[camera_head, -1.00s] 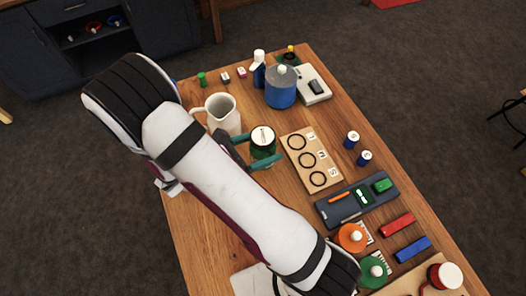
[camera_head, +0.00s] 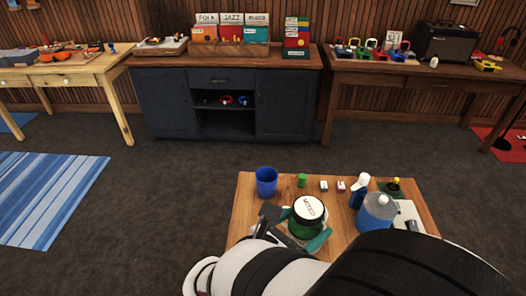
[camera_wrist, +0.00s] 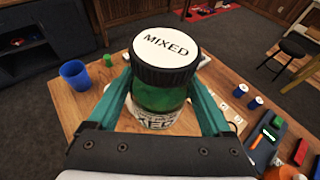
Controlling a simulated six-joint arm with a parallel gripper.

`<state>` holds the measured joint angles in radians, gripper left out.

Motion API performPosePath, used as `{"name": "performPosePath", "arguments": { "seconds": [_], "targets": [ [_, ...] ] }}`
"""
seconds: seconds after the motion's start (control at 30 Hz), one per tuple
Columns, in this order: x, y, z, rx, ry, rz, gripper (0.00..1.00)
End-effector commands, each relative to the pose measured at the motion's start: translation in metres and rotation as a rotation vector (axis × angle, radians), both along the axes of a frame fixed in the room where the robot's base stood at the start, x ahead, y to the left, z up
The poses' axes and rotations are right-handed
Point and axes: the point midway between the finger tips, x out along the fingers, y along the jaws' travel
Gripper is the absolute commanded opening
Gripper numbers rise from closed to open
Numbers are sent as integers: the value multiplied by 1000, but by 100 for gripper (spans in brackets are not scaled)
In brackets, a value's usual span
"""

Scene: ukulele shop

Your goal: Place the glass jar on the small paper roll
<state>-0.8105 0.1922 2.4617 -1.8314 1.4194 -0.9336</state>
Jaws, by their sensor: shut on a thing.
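The glass jar is green, with a black lid and a white top reading MIXED; it shows in the head view (camera_head: 302,222) and large in the wrist view (camera_wrist: 160,95). My gripper (camera_head: 298,230) is shut on the jar, with one teal finger on each side, also seen in the wrist view (camera_wrist: 162,92). The jar is upright or nearly so and appears to be held above the wooden table (camera_head: 247,207). Its lower front carries a white label. I cannot make out a small paper roll with certainty in either view.
Beyond are a dark cabinet (camera_head: 228,100) and side tables, with open floor between. My arm hides much of the tabletop.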

Motion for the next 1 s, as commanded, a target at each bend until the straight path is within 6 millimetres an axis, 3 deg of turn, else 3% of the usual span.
{"name": "performPosePath", "arguments": {
  "seconds": [0.2,0.4,0.67,1.0],
  "targets": [
    [8,66,-41,-4,3,4,6],
    [13,104,-64,0,0,-1,6],
    [13,108,-105,-1,2,-2,6],
    [13,107,-109,0,1,-3,6]
  ]
}}
